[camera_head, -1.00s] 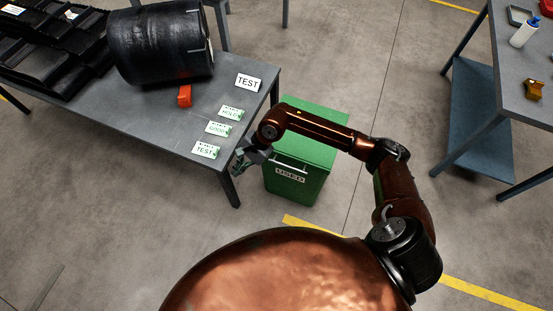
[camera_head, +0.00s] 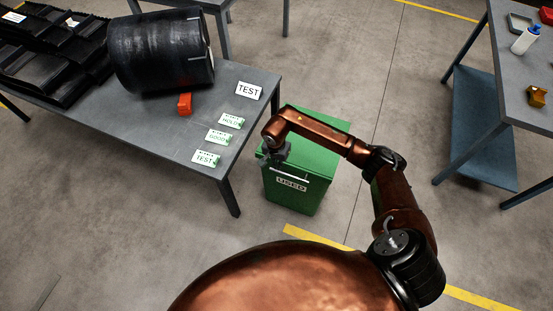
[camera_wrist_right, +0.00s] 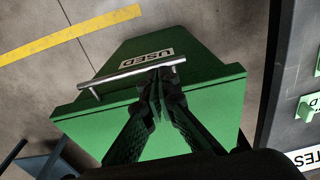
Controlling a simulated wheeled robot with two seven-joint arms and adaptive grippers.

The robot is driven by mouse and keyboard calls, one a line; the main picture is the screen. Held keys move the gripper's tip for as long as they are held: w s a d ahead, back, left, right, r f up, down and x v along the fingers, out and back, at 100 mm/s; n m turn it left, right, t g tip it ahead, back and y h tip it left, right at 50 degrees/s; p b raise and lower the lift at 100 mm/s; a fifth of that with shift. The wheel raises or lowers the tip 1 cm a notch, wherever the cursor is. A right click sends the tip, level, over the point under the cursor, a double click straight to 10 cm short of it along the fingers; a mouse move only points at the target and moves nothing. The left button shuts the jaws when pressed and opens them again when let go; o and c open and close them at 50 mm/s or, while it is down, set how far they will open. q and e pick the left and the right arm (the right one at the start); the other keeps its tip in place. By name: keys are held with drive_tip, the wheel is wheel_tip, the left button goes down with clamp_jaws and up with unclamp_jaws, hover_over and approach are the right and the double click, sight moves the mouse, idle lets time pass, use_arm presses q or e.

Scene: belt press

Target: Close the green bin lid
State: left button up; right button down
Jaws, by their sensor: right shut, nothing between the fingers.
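The green bin (camera_head: 292,196) stands on the floor right of the table, with a "USED" label and a light bar handle at the front. Its green lid (camera_head: 318,160) lies over the top of the bin, and I see no clear gap under it. In the right wrist view the lid (camera_wrist_right: 215,128) fills the middle, with the handle (camera_wrist_right: 120,78) along its front edge. My right gripper (camera_head: 274,157) is over the lid's front left part. Its fingertips (camera_wrist_right: 159,75) are shut and empty, close to the handle; contact cannot be told. My left gripper is not in view.
Another table (camera_head: 510,90) stands at right. The floor between bin and right table is clear.

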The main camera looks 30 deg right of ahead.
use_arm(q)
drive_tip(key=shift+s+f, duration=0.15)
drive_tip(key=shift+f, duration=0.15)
use_arm(e)
drive_tip(key=shift+w+d+f, duration=0.1)
drive_tip(key=shift+f, duration=1.5)
wheel_tip(320, 180, down, 5)
drive_tip(key=b, duration=0.4)
use_arm(q)
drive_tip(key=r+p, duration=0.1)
drive_tip(key=p, duration=0.3)
drive_tip(key=shift+p, duration=0.3)
use_arm(e)
wheel_tip(320, 180, up, 14)
drive_tip(key=s+a, duration=0.2)
drive_tip(key=shift+a, duration=0.25)
drive_tip(key=shift+f, duration=0.1)
